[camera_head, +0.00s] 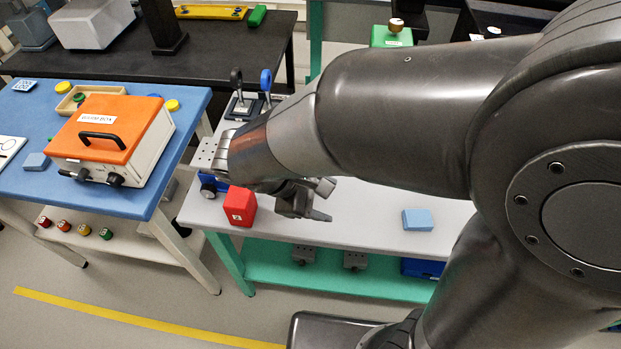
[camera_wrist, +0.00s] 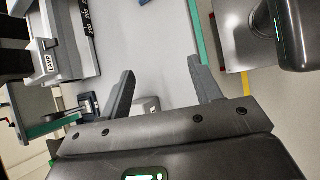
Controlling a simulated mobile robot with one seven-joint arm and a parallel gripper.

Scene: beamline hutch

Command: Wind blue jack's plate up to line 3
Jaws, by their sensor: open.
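In the camera_head view a blue part with a dark round knob (camera_head: 208,189) shows at the left end of the white bench, below a grey plate with holes (camera_head: 204,153). It looks like the blue jack, but my arm hides most of it. My gripper (camera_head: 308,213) is over the bench, right of the red block and apart from the blue part. In the camera_wrist view my gripper (camera_wrist: 161,68) is open, with only white surface between its fingertips. A grey body with a dark marked scale (camera_wrist: 87,20) stands at the left there; I cannot tell whose scale it is or read its lines.
A red labelled block (camera_head: 240,206) sits near the bench's front edge. Upright black and blue handles (camera_head: 266,80) stand behind. An orange-topped box (camera_head: 112,135) is on the blue table.

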